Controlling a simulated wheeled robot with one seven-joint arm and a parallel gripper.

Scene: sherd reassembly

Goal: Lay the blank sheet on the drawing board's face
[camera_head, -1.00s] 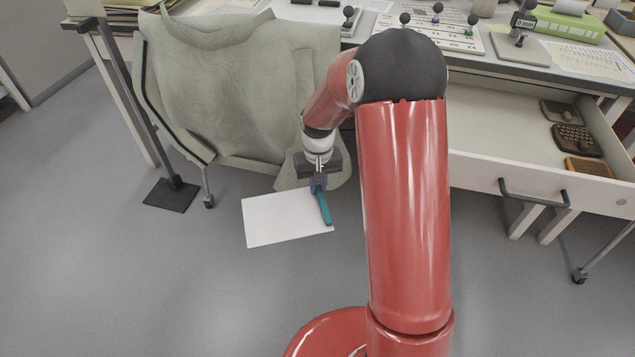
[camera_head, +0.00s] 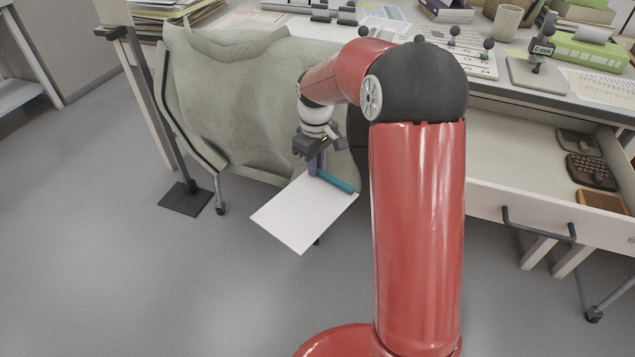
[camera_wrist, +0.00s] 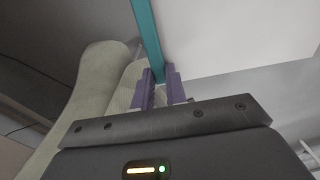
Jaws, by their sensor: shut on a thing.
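The blank white sheet (camera_head: 303,212) hangs out over the grey floor in the head view, with a teal bar (camera_head: 338,182) along one edge. My gripper (camera_head: 314,168) is shut on the teal bar near its left end, so the sheet is held clear of the desk. In the wrist view the purple fingers (camera_wrist: 161,88) close on the teal bar (camera_wrist: 147,35), and the pale sheet (camera_wrist: 230,35) spreads to its right. I cannot make out the drawing board in either view.
A chair draped in pale green cloth (camera_head: 235,105) stands just behind my gripper. The desk (camera_head: 520,100) holds papers, books and a stamp stand. Its open drawer (camera_head: 515,165) juts out at right. A black-footed post (camera_head: 185,198) stands left. Floor in front is clear.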

